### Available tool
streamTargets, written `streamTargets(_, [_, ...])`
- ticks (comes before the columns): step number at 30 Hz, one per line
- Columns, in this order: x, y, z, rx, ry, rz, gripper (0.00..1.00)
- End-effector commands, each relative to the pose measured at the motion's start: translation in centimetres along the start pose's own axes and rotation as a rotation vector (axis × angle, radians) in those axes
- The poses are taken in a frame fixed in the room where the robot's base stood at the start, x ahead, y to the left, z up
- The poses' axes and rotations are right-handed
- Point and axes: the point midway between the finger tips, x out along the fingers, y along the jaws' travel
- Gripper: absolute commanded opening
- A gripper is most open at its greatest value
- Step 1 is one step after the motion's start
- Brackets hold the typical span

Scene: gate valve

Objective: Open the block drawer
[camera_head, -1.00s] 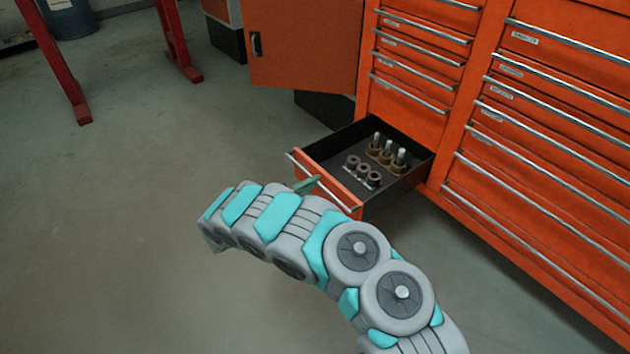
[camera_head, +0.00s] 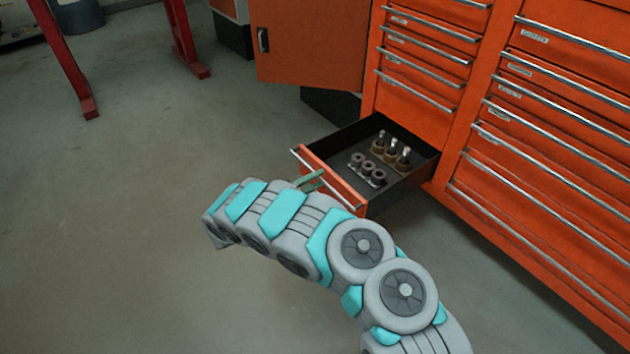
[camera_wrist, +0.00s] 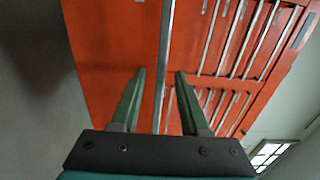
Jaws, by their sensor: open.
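The block drawer (camera_head: 335,180) is the bottom drawer of the left column of the orange cabinet. It stands pulled out, with a black inside and an orange front. Several metal parts (camera_head: 385,158) stand in it, some ring-shaped and some with upright pins. A silver bar handle (camera_head: 300,160) runs along the top of its front. My gripper (camera_head: 314,181) is at the drawer front, mostly hidden by my arm. In the wrist view my gripper (camera_wrist: 158,75) has its two green fingers apart, with the silver handle bar (camera_wrist: 164,60) passing between them in the picture. I cannot tell whether they touch it.
The orange cabinet (camera_head: 480,150) has several shut drawers with silver handles. An orange door (camera_head: 310,45) hangs open to the left. Red stand legs (camera_head: 68,60) and a dark blue barrel (camera_head: 78,14) are at the back left. The grey floor is clear at left.

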Motion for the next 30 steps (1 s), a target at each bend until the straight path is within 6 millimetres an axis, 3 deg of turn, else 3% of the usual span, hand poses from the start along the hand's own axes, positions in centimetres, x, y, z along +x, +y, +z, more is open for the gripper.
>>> streamTargets(5, [-1.6, 0.1, 0.1, 0.001, -0.003, 0.001, 0.45])
streamTargets(15, [-6.8, 0.1, 0.1, -0.001, -0.004, 0.000, 0.45])
streamTargets(21, [-7.8, 0.1, 0.0, -0.001, -0.002, 0.001, 0.45])
streamTargets(30, [-7.8, 0.1, 0.0, -0.001, -0.001, 0.000, 0.45])
